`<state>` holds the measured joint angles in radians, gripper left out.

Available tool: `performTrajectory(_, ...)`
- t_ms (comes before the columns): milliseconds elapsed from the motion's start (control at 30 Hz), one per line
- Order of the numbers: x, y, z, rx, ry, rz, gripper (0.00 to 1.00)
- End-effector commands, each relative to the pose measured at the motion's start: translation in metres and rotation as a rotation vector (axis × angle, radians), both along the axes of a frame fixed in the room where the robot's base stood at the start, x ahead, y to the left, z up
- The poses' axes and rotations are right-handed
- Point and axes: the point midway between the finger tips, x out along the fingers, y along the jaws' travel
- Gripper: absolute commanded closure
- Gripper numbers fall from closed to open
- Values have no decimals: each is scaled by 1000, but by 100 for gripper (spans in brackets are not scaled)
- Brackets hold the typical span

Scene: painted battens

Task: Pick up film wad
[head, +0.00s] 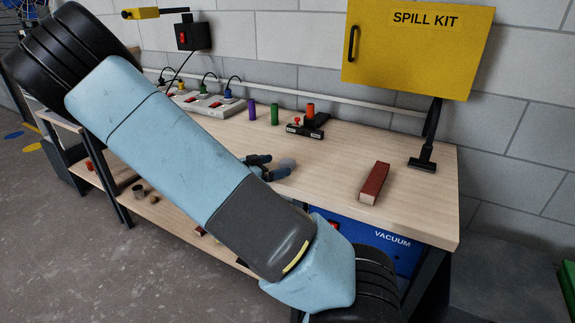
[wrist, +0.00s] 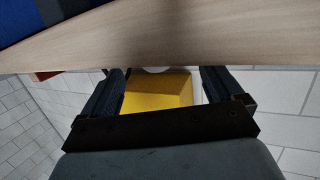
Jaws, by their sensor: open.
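A crumpled, pale grey, see-through lump that looks like the film wad (head: 286,165) lies on the bench top, just right of my arm in the head view. My gripper (head: 267,168) shows there as dark fingers reaching out from behind my arm, close to the lump; contact cannot be told. In the wrist view, my gripper (wrist: 160,78) is open with its two dark fingers well apart. A small pale sliver, probably the film wad (wrist: 155,70), shows between them at the bench edge, mostly hidden.
On the wooden bench (head: 335,165) stand a red block (head: 374,183), a black tool (head: 305,126), coloured cylinders and power strips (head: 208,102). A yellow spill kit box (head: 418,60) hangs on the wall. A blue vacuum (head: 385,245) sits below. The bench between lump and block is clear.

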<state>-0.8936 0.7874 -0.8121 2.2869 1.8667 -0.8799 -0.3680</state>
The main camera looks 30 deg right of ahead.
Motion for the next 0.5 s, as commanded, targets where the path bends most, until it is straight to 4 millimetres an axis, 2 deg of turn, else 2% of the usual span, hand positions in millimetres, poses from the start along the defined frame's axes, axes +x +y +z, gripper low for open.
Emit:
performTrajectory(200,5,-28,-4,-1,1,-1,6)
performTrajectory(500,7,-33,-5,0,0,1,6)
